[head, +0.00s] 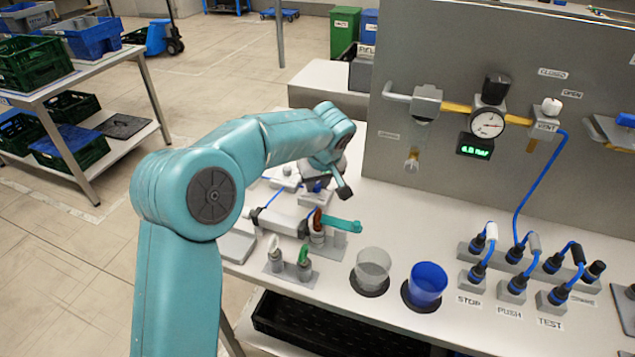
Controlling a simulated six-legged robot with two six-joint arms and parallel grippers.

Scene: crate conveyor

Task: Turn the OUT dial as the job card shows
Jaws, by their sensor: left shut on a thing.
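My left gripper (332,183) is low over the back left of the bench, pointing down. It is shut on a small part at the fittings there, mostly hidden by the wrist and fingers. I cannot tell whether this part is the OUT dial. No OUT label can be read. A grey cylinder (279,221) with blue hoses lies just in front of the gripper. A teal lever (341,224) sticks out to the right at its end. No job card can be made out. My right gripper is not in view.
A clear cup (373,268) and a blue cup (427,284) stand at the bench's front. A grey panel (440,150) with a gauge (487,123) and a green display (475,147) rises behind. Hose plugs stand at right by STOP, PUSH and TEST labels. Crates (35,62) fill a rack at left.

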